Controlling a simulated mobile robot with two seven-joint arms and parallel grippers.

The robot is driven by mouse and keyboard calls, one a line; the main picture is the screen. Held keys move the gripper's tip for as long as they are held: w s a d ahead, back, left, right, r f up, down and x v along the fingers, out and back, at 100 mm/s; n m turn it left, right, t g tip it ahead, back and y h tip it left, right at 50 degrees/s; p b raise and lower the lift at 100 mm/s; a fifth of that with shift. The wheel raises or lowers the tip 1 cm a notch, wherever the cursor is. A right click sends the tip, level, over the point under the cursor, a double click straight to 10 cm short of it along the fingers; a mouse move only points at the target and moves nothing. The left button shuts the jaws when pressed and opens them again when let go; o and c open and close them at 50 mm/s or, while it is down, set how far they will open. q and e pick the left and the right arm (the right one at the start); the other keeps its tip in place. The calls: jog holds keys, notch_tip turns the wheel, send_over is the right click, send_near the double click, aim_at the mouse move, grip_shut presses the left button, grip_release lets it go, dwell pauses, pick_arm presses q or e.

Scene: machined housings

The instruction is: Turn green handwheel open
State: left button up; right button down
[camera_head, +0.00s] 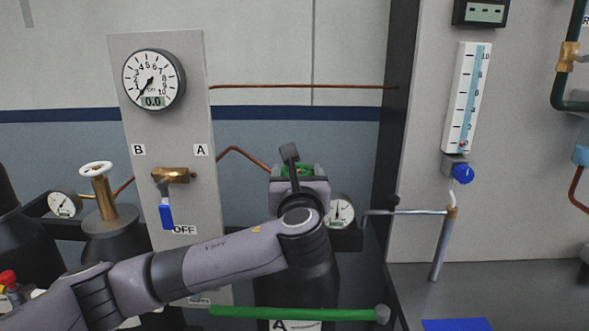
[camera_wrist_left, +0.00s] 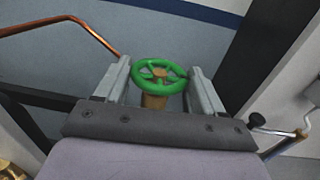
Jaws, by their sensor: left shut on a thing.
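The green handwheel (camera_wrist_left: 143,86) sits on a brass valve stem (camera_wrist_left: 154,101) in the left wrist view, between the two fingers of my left gripper (camera_wrist_left: 160,68). The fingers are shut on its rim from both sides. In the head view only small green parts of the handwheel (camera_head: 308,169) show behind my left gripper (camera_head: 297,172); the rest is hidden by my wrist. Below it stands a dark cylinder (camera_head: 315,284), partly covered by my left arm, near a label A. My right gripper is not in view.
A round gauge (camera_head: 341,211) is close to the right of my left gripper. A second cylinder (camera_head: 108,240) with a white handwheel (camera_head: 97,168) stands left. The panel holds a dial (camera_head: 153,79) reading 0.0 and a blue lever (camera_head: 166,215) near OFF. A green bar (camera_head: 290,313) crosses in front.

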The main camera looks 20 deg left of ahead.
pick_arm(q)
jog(key=n+g+y, duration=0.1)
jog(key=y, duration=0.1)
jog(key=n+g+y, duration=0.1)
jog(key=n+y, duration=0.1)
jog(key=shift+w+d+n+g+y, duration=0.15)
jog(key=shift+d+n+g+y, duration=0.15)
jog(key=shift+d+g+y, duration=0.1)
jog(key=shift+w+d+n+g+y, duration=0.1)
jog(key=shift+w+n+g+y, duration=0.05)
jog(key=shift+n+g+y, duration=0.85)
jog(key=shift+w+n+g+y, duration=0.1)
jog(key=shift+n+g+y, duration=0.7)
jog(key=shift+g+y, duration=0.25)
jog(key=shift+n+g+y, duration=0.25)
jog(key=shift+n+g, duration=0.15)
jog(key=shift+g, duration=0.15)
jog(key=o, duration=1)
jog(key=shift+w, duration=0.1)
jog(key=shift+o, duration=0.2)
jog(key=b+v, duration=0.1)
jog(key=v, duration=0.6)
